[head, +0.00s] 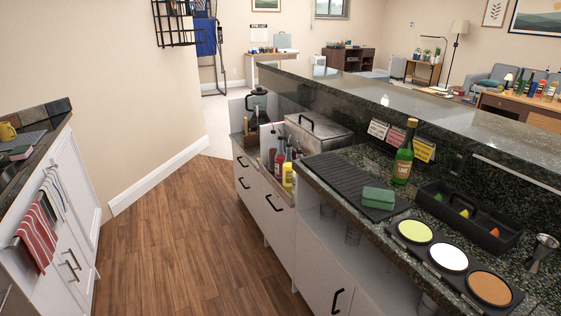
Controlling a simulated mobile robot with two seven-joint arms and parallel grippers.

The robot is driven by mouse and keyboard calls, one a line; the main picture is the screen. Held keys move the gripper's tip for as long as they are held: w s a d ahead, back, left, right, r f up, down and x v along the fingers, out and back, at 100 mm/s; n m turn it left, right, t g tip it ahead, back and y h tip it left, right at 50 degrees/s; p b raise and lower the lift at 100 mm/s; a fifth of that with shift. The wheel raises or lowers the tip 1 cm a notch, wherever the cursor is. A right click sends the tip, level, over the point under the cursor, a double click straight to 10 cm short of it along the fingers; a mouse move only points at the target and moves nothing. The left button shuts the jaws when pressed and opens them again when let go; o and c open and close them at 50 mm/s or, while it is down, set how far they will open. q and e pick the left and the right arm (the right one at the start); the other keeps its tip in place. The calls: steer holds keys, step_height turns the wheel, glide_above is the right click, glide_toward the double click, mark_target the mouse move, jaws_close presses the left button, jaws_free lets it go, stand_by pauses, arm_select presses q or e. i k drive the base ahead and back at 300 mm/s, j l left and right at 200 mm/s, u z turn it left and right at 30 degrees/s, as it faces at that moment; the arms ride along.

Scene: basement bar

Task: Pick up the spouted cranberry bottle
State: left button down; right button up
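Several bottles stand close together in a recess at the counter front, left of the black bar mat. One of them is a dark red bottle (280,158) with a narrow upright neck, which looks like the spouted cranberry bottle. Its label is too small to read, and its lower part is hidden by the counter front. A yellow bottle (287,176) stands right beside it, on the near side. Neither of my grippers shows in the head view.
A green bottle (403,158), a green sponge (378,197) on the black mat (345,179), a black caddy (468,215), three round rimming dishes and a steel jigger (541,252) occupy the counter. A lidded steel bin (317,134) is behind the bottles. Wooden floor (190,240) is clear.

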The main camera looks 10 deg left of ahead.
mark_target(279, 156)
steer(key=i+j+u, duration=0.35)
steer(key=i, duration=0.2)
steer(key=i+j+u, duration=0.4)
steer(key=i, duration=0.15)
steer(key=i+u, duration=0.35)
steer(key=i, duration=0.2)
steer(key=i+j+z, duration=0.1)
steer(key=i+z, duration=0.15)
steer(key=i, duration=0.35)
steer(key=i+j+z, duration=0.25)
steer(key=i, duration=0.35)
steer(key=i+j+z, duration=0.15)
steer(key=i+z, duration=0.15)
steer(key=z, duration=0.15)
steer(key=i+j+z, duration=0.2)
steer(key=z, duration=0.3)
steer(key=i+j+z, duration=0.25)
steer(key=z, duration=0.2)
steer(key=i+j+z, duration=0.1)
steer(key=j+z, duration=0.4)
steer(key=l, duration=0.05)
